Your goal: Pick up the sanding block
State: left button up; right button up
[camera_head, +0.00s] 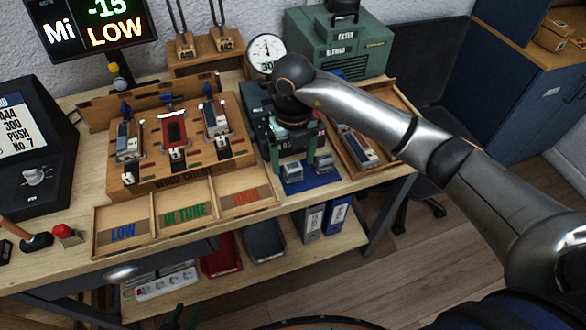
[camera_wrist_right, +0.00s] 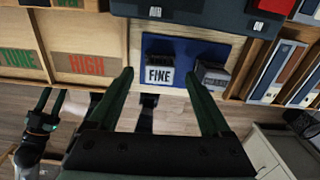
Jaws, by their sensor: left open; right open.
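The sanding block marked FINE (camera_wrist_right: 159,77) sits on a blue mat (camera_wrist_right: 188,48) at the bench's front edge. In the head view the block (camera_head: 292,173) shows below my right gripper (camera_head: 295,163). A second dark block (camera_wrist_right: 213,77) sits to its right on the mat, its label turned away. In the wrist view my right gripper (camera_wrist_right: 158,86) is open, with its green fingers either side of the FINE block. Contact cannot be told. My left gripper (camera_head: 187,312) is open and empty at the bottom of the head view; it also shows in the wrist view (camera_wrist_right: 48,102).
The LOW, IN TUNE and HIGH tray (camera_head: 150,247) lies left of the mat. A wooden tray of reed parts (camera_head: 375,125) lies to the right. Binders (camera_head: 326,217) stand on the shelf below.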

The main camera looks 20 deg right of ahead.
jog(key=shift+f, duration=1.3)
grip_shut()
